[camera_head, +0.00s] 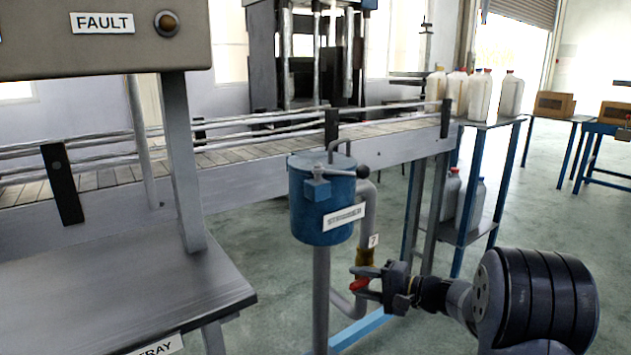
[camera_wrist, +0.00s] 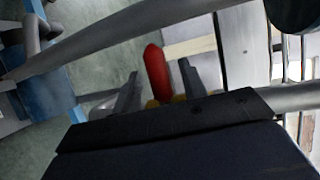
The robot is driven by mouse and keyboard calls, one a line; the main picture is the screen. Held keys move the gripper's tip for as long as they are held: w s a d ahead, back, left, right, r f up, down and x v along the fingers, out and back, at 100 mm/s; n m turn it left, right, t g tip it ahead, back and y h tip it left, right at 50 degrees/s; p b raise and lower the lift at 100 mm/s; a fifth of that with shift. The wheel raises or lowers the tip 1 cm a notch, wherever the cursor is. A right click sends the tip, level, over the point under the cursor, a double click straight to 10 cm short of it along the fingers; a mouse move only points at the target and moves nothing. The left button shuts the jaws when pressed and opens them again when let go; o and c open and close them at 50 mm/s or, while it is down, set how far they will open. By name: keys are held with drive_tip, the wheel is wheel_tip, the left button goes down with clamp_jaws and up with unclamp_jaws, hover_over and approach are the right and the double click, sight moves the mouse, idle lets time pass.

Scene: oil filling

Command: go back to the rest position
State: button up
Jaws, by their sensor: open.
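My gripper (camera_head: 365,282) is at the lower middle of the head view, in front of the pipe below the blue strainer. Its two fingers are apart in the wrist view (camera_wrist: 158,88). A red handle (camera_wrist: 155,70) lies between the fingers there, with gaps visible beside it; I cannot tell whether a finger touches it. The red handle also shows at the fingertips in the head view (camera_head: 359,285). A yellow valve body (camera_head: 365,257) sits just above, under a tag reading 7 (camera_head: 374,240).
The blue strainer (camera_head: 318,235) stands on a post close to my gripper. A conveyor (camera_head: 265,160) runs behind it. A grey tray (camera_head: 130,305) and a FAULT panel (camera_head: 60,55) are at left. A bottle-laden table (camera_head: 505,121) stands at back right.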

idle(0.3)
drive_tip(key=shift+s+d+r, duration=0.1)
drive_tip(key=shift+d+r, duration=0.1)
drive_tip(key=p+v, duration=0.3)
drive_tip(key=v, duration=0.7)
drive_tip(key=b+x, duration=0.3)
drive_tip(key=x, duration=0.7)
drive_tip(key=shift+a+f, duration=0.25)
drive_tip(key=shift+f+n+h+b, duration=0.3)
drive_tip(key=shift+f+n+h, duration=0.25)
drive_tip(key=shift+n, duration=0.25)
